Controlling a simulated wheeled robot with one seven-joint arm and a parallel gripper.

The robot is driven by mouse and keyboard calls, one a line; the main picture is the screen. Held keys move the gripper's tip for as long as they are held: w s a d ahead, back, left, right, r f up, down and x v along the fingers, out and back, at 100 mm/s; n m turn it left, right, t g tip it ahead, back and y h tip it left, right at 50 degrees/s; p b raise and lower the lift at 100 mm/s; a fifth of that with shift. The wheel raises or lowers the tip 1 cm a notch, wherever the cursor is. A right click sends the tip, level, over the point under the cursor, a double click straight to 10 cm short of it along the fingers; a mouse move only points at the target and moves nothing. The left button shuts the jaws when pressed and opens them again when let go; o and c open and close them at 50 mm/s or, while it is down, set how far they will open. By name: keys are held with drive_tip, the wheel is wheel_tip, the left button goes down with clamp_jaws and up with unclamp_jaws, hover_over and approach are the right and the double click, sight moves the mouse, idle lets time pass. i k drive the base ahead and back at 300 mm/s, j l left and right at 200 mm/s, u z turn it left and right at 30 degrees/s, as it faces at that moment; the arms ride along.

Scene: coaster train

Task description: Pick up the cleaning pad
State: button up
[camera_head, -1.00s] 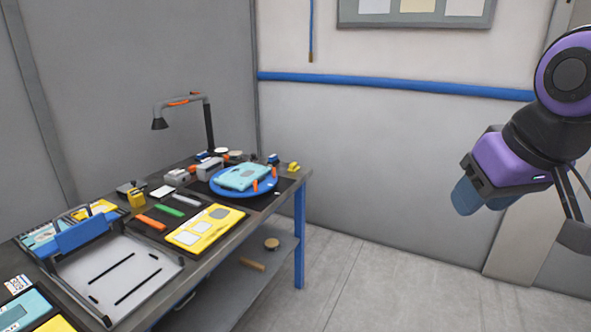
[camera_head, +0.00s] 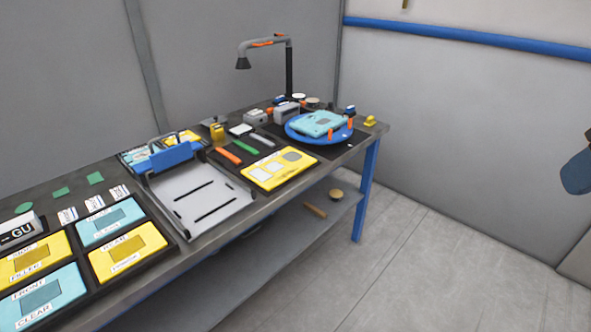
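I cannot tell for sure which item on the workbench (camera_head: 236,228) is the cleaning pad. A small white square pad on a dark base (camera_head: 241,129) lies near the back, beside a yellow block. Small round pale items (camera_head: 299,97) stand behind the blue turntable and are too small to identify. Only a blue tip of my gripper (camera_head: 577,172) shows at the right edge, in the air well away from the bench. Whether it is open or shut is hidden.
A blue turntable (camera_head: 291,130) carries a light-blue plate with orange posts. A lamp (camera_head: 289,70) rises behind it. A grey tray (camera_head: 178,194) with a blue clamp, yellow and light-blue cards and coloured sticks cover the bench. The floor (camera_head: 440,275) at right is clear.

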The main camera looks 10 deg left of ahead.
sight(371, 121)
drive_tip(key=i+l+u, duration=0.25)
drive_tip(key=i, duration=0.4)
drive_tip(key=i+l+u, duration=0.3)
drive_tip(key=i+l, duration=0.3)
drive_tip(key=i+l+u, duration=0.25)
drive_tip(key=i+l, duration=0.25)
drive_tip(key=i+l+u, duration=0.3)
drive_tip(key=i+l, duration=0.2)
drive_tip(key=l, duration=0.35)
